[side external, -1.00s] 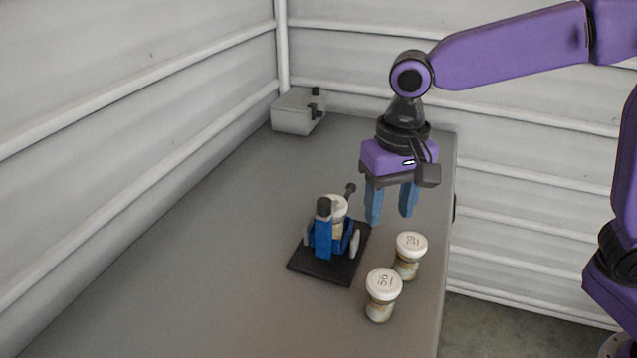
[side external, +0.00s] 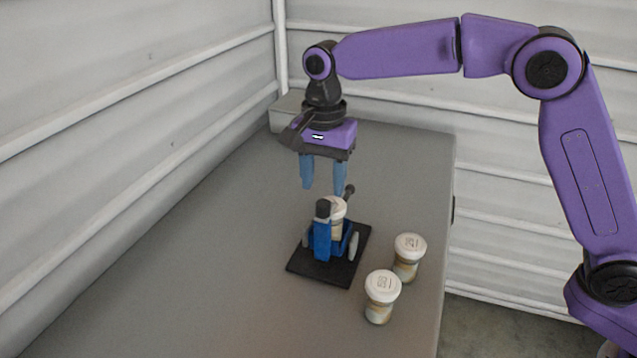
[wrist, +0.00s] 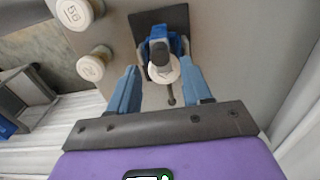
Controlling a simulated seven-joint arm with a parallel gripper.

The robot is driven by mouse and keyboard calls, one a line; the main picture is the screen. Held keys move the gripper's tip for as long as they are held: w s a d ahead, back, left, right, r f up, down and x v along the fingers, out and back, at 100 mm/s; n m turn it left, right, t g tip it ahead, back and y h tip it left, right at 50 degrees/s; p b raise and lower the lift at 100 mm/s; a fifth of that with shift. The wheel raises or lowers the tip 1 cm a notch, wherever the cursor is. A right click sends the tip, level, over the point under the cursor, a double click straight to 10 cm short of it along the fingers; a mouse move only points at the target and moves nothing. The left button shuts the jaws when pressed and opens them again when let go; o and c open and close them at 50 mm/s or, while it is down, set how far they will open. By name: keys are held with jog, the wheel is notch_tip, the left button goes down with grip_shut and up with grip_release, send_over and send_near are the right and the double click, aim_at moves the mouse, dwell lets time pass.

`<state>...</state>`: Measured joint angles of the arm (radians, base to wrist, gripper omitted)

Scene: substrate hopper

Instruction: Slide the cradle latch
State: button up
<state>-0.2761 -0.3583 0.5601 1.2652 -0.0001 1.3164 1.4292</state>
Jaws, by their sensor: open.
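The blue cradle (side external: 321,243) stands on a black base plate (side external: 340,272) on the table. A white-lidded jar (side external: 337,207) sits upright in it. A dark-capped blue post rises at its near side, and a thin rod with a dark knob (side external: 349,191) sticks up behind the jar; I cannot tell which part is the latch. My gripper (side external: 322,190) is open and empty, pointing down above and behind the cradle, apart from it. In the wrist view the cradle (wrist: 157,36) and jar lid (wrist: 165,71) lie beyond and between my fingers (wrist: 162,85).
Two white-lidded jars stand right of the base plate, one nearer (side external: 381,297) and one farther (side external: 408,257), close to the table's right edge. A grey box (side external: 287,108) sits at the back corner, partly behind my gripper. The table's left side (side external: 190,270) is clear.

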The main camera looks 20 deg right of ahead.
aim_at(323, 203)
jog(key=shift+d+f, duration=0.1)
jog(key=shift+f, duration=2.4)
jog(key=c, duration=0.7)
jog(key=shift+s+a, duration=1.15)
jog(key=shift+a, duration=0.05)
jog(key=o, duration=0.7)
